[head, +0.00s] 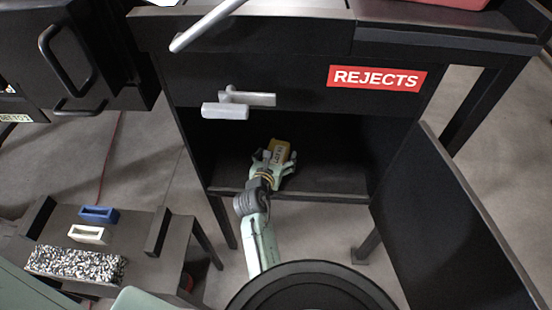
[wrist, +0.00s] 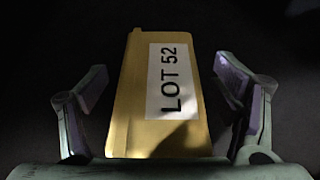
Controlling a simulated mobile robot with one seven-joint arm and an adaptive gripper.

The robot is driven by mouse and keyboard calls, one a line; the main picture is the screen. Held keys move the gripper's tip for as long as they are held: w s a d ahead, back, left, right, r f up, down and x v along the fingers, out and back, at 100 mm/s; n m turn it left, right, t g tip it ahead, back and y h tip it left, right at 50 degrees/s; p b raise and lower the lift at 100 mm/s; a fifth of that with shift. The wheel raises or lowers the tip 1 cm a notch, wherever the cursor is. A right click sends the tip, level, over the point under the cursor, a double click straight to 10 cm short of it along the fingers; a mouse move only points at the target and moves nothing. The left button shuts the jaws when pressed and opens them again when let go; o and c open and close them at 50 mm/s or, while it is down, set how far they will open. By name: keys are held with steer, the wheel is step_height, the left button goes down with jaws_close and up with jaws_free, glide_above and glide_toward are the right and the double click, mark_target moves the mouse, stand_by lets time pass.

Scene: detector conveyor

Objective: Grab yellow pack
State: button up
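The yellow pack (head: 280,150) lies on the floor of the black rejects compartment in the head view. In the wrist view the yellow pack (wrist: 136,88) carries a white label reading "LOT 52". My gripper (head: 270,158) reaches into the compartment at the pack's near end. In the wrist view my gripper (wrist: 165,95) is open, with one finger on each side of the pack. A dark gap shows between the left finger and the pack. The right finger is close to the pack's lower right edge; I cannot tell whether it touches.
The compartment (head: 330,180) has a front lip and a door (head: 450,220) swung open at right. A grey handle (head: 225,108) juts out above the opening at left. A low side table (head: 130,240) at left holds a blue tray (head: 98,214), a white tray (head: 88,234) and a speckled block (head: 75,264).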

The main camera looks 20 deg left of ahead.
steer(key=shift+f, duration=0.1)
steer(key=c, duration=1.5)
steer(key=shift+c, duration=1.3)
steer(key=shift+r, duration=0.2)
